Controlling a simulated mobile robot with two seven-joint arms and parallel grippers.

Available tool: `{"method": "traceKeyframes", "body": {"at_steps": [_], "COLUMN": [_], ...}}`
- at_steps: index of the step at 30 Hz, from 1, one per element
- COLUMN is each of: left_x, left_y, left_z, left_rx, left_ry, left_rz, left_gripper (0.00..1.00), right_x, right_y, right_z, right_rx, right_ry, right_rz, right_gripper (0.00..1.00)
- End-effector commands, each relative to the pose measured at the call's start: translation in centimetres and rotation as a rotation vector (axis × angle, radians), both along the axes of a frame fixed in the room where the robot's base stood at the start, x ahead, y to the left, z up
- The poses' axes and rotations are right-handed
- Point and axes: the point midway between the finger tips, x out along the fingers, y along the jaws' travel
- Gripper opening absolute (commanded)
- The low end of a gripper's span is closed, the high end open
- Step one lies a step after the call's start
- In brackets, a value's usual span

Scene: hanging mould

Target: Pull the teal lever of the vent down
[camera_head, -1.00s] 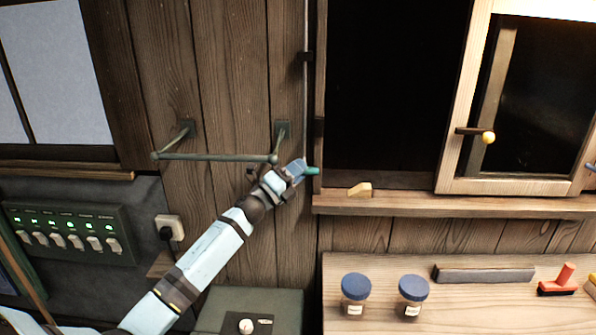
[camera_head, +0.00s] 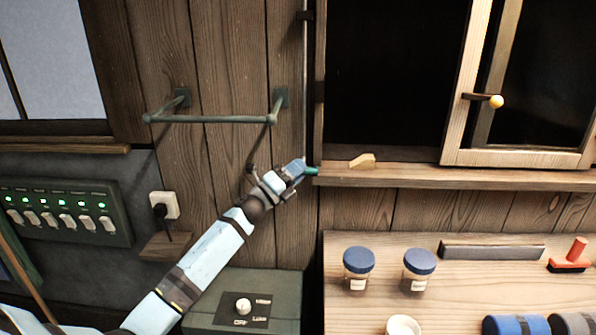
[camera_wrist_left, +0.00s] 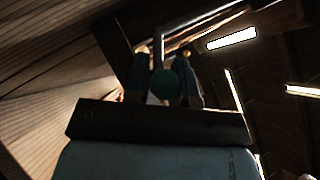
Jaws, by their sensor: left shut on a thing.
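The teal lever end (camera_head: 311,170) shows as a small teal tip at my left gripper (camera_head: 300,168), beside the left end of the window sill. In the left wrist view, the round teal end of the lever (camera_wrist_left: 165,84) sits between the two fingers of the left gripper (camera_wrist_left: 164,76), which is shut on it. My right gripper is not in view.
A metal rail (camera_head: 210,119) juts from the wall above my left arm. The wooden sill (camera_head: 420,179) holds a wedge (camera_head: 362,160). A workbench (camera_head: 365,312) with two blue-lidded jars stands at right. A green box (camera_head: 285,300) is below the arm.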

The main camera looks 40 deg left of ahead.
Motion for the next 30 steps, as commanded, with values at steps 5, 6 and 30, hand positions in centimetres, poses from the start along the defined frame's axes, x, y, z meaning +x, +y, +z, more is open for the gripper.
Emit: {"method": "traceKeyframes", "body": {"at_steps": [5, 6, 30], "left_x": [0.0, 0.0, -6.4], "left_y": [-0.2, -0.2, 2.0], "left_z": [-0.7, -0.7, -3.7], "left_rx": [-0.002, -0.001, 0.000], "left_ry": [0.011, 0.013, 0.011], "left_rz": [-0.003, -0.003, -0.001], "left_gripper": [0.00, 0.28, 0.48], "right_x": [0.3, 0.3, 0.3], "right_y": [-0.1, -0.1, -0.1], "right_z": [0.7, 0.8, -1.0], "right_rx": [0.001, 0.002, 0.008], "right_ry": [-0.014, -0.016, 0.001], "right_rz": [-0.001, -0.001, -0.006], "right_gripper": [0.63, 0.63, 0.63]}}
